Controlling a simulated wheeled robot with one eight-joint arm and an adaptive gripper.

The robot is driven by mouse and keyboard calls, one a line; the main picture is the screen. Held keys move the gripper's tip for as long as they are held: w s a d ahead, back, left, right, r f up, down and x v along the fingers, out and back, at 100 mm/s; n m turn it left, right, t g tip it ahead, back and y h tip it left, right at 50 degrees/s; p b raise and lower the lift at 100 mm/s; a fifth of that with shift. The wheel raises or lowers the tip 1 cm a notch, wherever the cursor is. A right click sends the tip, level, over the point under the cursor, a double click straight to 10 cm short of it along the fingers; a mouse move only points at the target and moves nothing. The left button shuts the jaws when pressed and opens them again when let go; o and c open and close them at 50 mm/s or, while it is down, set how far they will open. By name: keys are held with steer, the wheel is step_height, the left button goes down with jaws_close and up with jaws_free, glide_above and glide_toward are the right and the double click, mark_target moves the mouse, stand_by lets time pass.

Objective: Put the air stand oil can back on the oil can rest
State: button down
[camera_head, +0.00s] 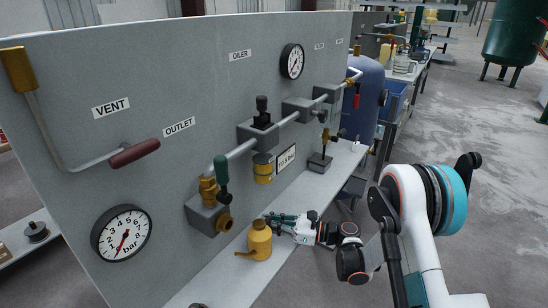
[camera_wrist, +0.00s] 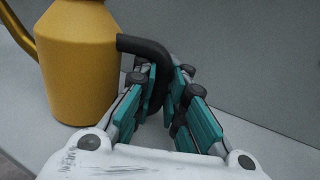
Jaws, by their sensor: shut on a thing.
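The yellow oil can (camera_head: 259,241) is upright at the grey ledge in front of the panel, its spout pointing left. In the wrist view the can body (camera_wrist: 78,65) fills the upper left, with its black handle (camera_wrist: 146,47) bending down between my fingers. My gripper (camera_head: 275,219) reaches in from the right, shut on that handle; its teal fingers (camera_wrist: 168,80) lie on either side of it. The can's base appears at ledge level, but I cannot tell whether it touches. I cannot pick out the oil can rest for certain.
The upright panel (camera_head: 75,90) stands close behind the can, with a gauge (camera_head: 121,233), valves (camera_head: 209,207) and pipes. A small dark piece shows at the bottom edge (camera_head: 198,305). The ledge (camera_head: 222,278) is bare in front of the can.

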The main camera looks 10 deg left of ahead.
steer(key=c, duration=1.6)
jaws_free()
steer(key=shift+f, duration=0.1)
steer(key=shift+o, duration=0.2)
steer(key=shift+d, duration=4)
